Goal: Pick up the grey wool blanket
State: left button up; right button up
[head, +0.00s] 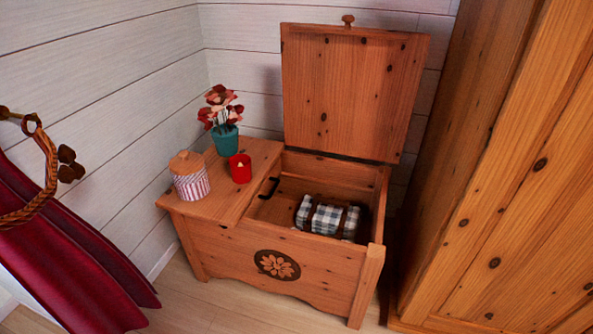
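A rolled plaid blanket (325,216) in white, dark grey and greenish checks, bound with brown straps, lies inside an open wooden chest (215,238). Its lower part is hidden by the chest's front wall. No plain grey wool blanket shows in the head view; I cannot tell whether the plaid roll is it. The chest's right-hand lid (350,95) stands upright, opened back toward the wall. Neither of my grippers is in view.
On the chest's closed left top stand a striped jar with a wooden lid (191,184), a red candle (240,168) and a teal flowerpot (225,141) with red flowers. A tall wooden wardrobe (490,190) stands close on the right. A red curtain (75,265) hangs at left. Floor in front is clear.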

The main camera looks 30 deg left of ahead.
aim_at(324, 215)
jog(key=i+j+u, duration=0.45)
jog(key=i+j, duration=0.25)
